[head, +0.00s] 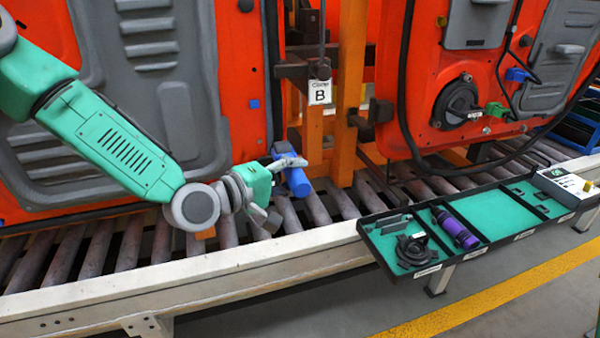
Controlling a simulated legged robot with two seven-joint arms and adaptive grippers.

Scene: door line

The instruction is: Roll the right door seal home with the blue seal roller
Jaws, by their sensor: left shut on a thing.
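The right orange door (385,75) hangs at the right. Its black door seal (402,75) runs down the left edge and curves along the bottom; I cannot tell how far it is seated. My left gripper (284,172) is shut on the blue seal roller (298,181), above the conveyor between the two doors. The roller is tilted and partly hidden by the fingers. It is apart from the right door, to the left of the seal. My right gripper is not in view.
The left orange door (240,60) stands behind my left arm. An orange post (350,90) and a "B" tag (320,92) are between the doors. A black-rimmed tray (490,246) with a purple cylinder (455,228) sits at the conveyor's front edge. Rollers (345,203) run below.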

